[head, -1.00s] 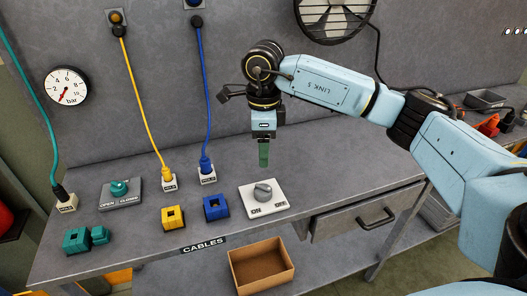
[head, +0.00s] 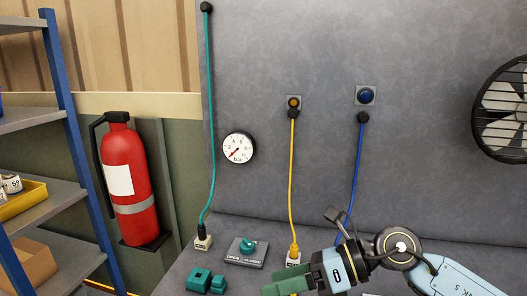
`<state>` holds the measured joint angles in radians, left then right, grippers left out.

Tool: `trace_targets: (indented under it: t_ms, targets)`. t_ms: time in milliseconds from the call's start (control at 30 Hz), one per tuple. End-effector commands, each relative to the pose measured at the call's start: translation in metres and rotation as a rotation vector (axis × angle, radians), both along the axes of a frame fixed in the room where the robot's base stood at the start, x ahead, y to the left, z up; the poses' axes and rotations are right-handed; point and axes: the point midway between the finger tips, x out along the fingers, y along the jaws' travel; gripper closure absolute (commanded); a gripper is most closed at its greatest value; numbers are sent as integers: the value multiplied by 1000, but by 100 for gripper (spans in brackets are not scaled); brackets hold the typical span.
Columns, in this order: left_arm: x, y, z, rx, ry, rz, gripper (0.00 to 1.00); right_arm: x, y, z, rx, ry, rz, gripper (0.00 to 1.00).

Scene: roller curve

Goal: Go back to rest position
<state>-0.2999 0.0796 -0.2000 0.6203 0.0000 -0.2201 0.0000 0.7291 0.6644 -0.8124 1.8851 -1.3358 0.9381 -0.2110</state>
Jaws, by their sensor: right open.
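My right gripper (head: 286,286) is at the bottom of the head view, on the blue arm that comes in from the lower right. Its green fingers point left, in front of the grey workbench. It is open and I see nothing held in it. The picture's lower edge cuts off part of it and of my arm. My left gripper is not in view.
A yellow cable (head: 291,180) and a blue cable (head: 355,180) hang on the panel behind my gripper. A teal cable (head: 210,130), teal blocks (head: 199,281) and an open/closed switch (head: 246,251) are to the left. A fire extinguisher (head: 125,172) and a shelf (head: 40,190) stand farther left.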

Motion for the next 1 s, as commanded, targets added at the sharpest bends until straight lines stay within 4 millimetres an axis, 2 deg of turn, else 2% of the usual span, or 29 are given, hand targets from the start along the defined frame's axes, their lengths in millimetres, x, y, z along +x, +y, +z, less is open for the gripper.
trace_targets:
  t_ms: [33, 100, 200, 333, 467, 567, 600, 667, 733, 800, 900, 1000]
  targets:
    - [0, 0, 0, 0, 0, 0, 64, -7, 15, 14, 144, 54, -40, 34]
    - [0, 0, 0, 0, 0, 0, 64, -8, 26, 37, 341, 136, -118, 34]
    - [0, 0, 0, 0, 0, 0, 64, -2, 25, 66, 607, 275, -254, 34]
    - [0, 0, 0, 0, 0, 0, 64, 15, 0, 84, 917, 492, -472, 34]
    - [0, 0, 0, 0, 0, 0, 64, 34, -43, 72, 1177, 733, -733, 34]
    - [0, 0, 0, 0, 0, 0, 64, 41, -81, 41, 1337, 933, -961, 34]
    - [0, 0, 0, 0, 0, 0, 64, 41, -96, 24, 1390, 1016, -1059, 34]
    - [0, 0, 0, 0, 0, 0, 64, 36, -117, -4, 1458, 1143, -1211, 34]
    - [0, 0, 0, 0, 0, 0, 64, 23, -139, -42, 1515, 1288, -1398, 34]
    - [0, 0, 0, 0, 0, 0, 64, 1, -156, -81, 1546, 1437, -1592, 34]
    - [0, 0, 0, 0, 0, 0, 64, -38, -173, -130, 1547, 1625, -1853, 34]
    - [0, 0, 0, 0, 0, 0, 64, -79, -181, -165, 1507, 1774, -2074, 34]
